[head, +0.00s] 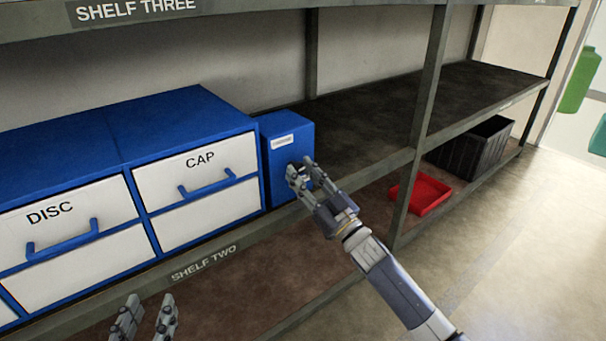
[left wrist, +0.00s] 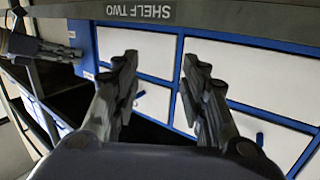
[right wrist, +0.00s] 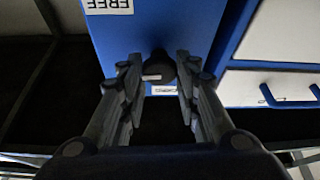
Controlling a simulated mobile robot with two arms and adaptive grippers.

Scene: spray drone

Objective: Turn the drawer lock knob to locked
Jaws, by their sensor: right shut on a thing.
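The lock knob (right wrist: 159,66) is dark and round, on the front of a narrow blue box (head: 287,128) at the right end of the drawers. A short white mark shows on the knob, pointing to the left in the right wrist view. A white label (right wrist: 107,5) reading FREE appears upside down there; another small label (right wrist: 166,91) is partly hidden by my fingers. My right gripper (head: 300,168) is shut on the knob, a finger on each side. My left gripper (head: 146,312) is open and empty, low in front of the shelf edge.
Blue-framed drawers marked DISC (head: 50,212) and CAP (head: 200,160), with blue handles, stand left of the box. A grey shelf post (head: 430,90) rises to its right. A red tray (head: 420,190) and a black crate (head: 475,145) sit on the lower shelf. The shelf beyond the box is bare.

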